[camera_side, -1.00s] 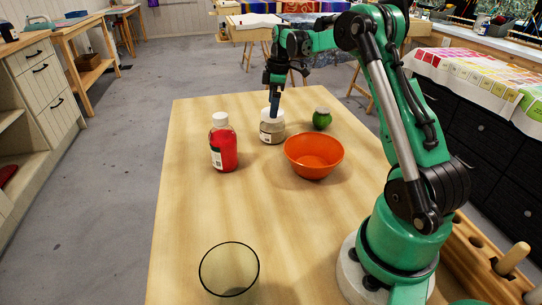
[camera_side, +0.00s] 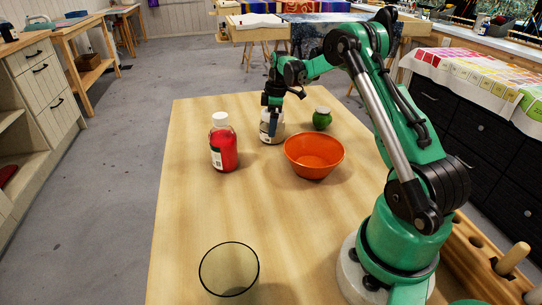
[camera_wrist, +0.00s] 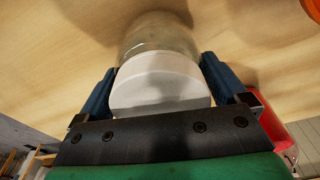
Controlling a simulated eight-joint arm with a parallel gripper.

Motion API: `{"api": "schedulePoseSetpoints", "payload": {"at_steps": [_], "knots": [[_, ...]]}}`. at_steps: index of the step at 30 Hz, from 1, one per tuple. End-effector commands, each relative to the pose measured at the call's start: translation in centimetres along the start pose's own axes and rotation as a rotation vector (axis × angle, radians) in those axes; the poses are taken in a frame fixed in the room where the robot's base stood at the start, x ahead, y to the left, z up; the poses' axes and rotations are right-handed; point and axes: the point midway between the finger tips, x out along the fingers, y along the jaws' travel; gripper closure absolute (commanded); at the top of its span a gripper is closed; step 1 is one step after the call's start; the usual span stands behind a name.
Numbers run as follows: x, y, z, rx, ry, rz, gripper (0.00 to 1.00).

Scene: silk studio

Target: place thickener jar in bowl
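The thickener jar (camera_side: 272,137), clear with a white lid, stands upright on the table. In the wrist view its white lid (camera_wrist: 160,85) lies between the two blue fingers of my gripper (camera_wrist: 160,72). The fingers are open, one on each side of the lid, with what look like narrow gaps. In the side view my gripper (camera_side: 272,122) is lowered over the jar and hides its top. The orange bowl (camera_side: 314,158) is on the table to the right of the jar and nearer the camera; it looks empty.
A red bottle with a white cap (camera_side: 223,148) stands left of the jar. A small green jar (camera_side: 322,119) is behind the bowl. An empty glass (camera_side: 229,270) stands at the near edge. The middle of the wooden table (camera_side: 250,215) is clear.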

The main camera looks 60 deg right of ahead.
Motion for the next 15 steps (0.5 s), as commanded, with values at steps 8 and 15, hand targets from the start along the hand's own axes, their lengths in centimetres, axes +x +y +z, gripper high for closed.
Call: {"api": "schedulePoseSetpoints", "payload": {"at_steps": [8,15], "knots": [[-0.1,0.0,0.0,0.0,0.0,0.0,0.82],[-1.9,0.0,-0.2,0.0,0.0,0.0,0.82]]}}
